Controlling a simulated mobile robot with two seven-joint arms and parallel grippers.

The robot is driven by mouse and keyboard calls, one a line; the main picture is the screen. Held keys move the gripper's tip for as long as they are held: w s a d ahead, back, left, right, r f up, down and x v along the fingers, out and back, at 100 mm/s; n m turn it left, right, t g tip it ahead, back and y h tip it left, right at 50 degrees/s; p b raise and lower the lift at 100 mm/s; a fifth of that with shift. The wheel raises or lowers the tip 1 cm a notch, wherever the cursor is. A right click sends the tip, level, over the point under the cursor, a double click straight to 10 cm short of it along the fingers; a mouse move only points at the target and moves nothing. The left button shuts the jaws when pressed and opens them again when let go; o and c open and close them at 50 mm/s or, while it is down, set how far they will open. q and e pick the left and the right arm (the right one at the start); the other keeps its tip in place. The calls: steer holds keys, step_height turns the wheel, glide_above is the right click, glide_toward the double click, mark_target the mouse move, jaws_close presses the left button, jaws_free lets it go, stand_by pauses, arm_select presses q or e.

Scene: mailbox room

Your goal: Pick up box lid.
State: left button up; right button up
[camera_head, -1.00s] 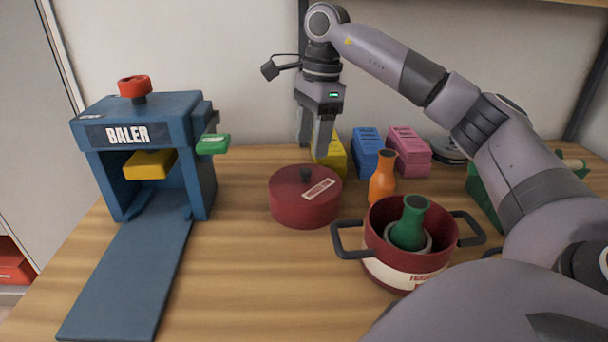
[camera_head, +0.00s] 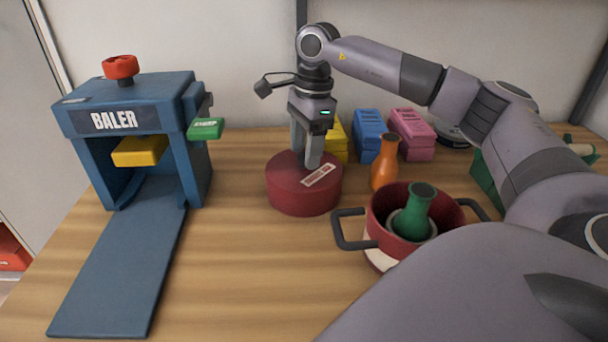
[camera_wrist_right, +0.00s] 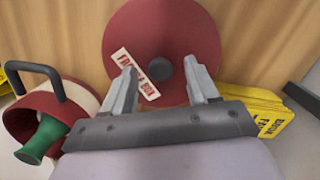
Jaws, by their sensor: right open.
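The box lid (camera_head: 290,190) is a round dark red piece with a knob and a white label, on the table in the middle of the head view. It fills the top middle of the right wrist view (camera_wrist_right: 190,35). My right gripper (camera_head: 306,158) is open, fingers pointing down over the lid's top. In the wrist view the lid's dark knob (camera_wrist_right: 160,68) shows between the two fingers (camera_wrist_right: 161,80), apart from them. In the head view the fingers hide the knob. My left gripper is not in view.
A red two-handled pot (camera_head: 382,222) with a green bottle (camera_head: 414,210) inside stands right of the lid. An orange bottle (camera_head: 384,165) and yellow, blue (camera_head: 368,135) and pink (camera_head: 411,133) boxes stand behind. A blue baler (camera_head: 90,120) stands at left. Bare table (camera_head: 240,270) lies in front.

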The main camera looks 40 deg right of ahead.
jaws_close()
